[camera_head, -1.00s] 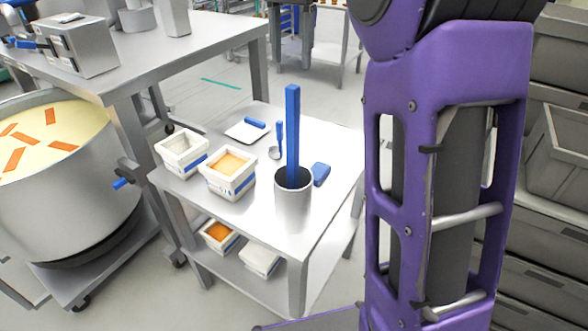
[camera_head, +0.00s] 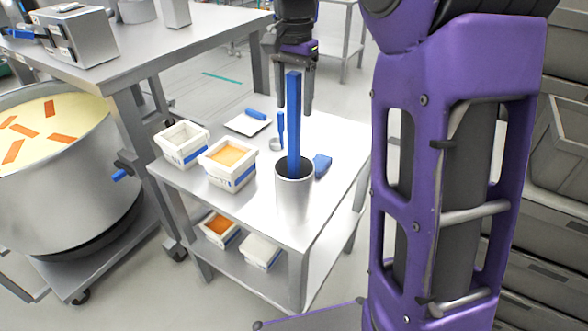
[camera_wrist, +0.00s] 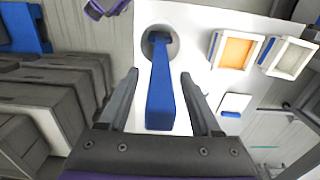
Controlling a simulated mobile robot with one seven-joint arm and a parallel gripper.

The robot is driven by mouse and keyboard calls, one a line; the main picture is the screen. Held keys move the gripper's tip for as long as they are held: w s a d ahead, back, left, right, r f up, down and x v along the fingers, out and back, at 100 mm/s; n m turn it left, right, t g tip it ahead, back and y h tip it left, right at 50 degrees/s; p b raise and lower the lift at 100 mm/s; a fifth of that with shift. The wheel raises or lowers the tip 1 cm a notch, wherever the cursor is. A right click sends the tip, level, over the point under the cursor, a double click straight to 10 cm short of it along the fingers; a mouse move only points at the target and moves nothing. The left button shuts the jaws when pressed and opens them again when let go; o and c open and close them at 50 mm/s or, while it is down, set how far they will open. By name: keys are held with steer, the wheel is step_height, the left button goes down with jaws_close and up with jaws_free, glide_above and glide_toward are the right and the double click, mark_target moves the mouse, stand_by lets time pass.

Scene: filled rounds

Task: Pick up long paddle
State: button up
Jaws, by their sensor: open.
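The long blue paddle (camera_head: 293,122) stands nearly upright in a grey metal cylinder (camera_head: 294,200) on the small steel table (camera_head: 263,203). In the wrist view the paddle (camera_wrist: 161,88) points up toward the camera, with its lower end in the round cylinder (camera_wrist: 160,41). My gripper (camera_head: 294,108) is open, hanging downward at the paddle's upper end. In the wrist view my gripper's fingers (camera_wrist: 160,78) lie apart on either side of the paddle, with gaps on both sides. Whether the paddle's top is fully between the fingers in depth is hard to tell.
White tubs stand left of the cylinder: one empty (camera_head: 181,154), one with orange filling (camera_head: 229,175). A blue ladle (camera_head: 280,128), a blue-handled scraper (camera_head: 249,121) and a blue block (camera_head: 322,165) lie nearby. A large soup pot (camera_head: 62,205) stands left. Grey crates (camera_head: 548,215) stand right.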

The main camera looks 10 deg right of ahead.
jaws_close()
steer(key=shift+r, duration=0.1)
stand_by(0.4)
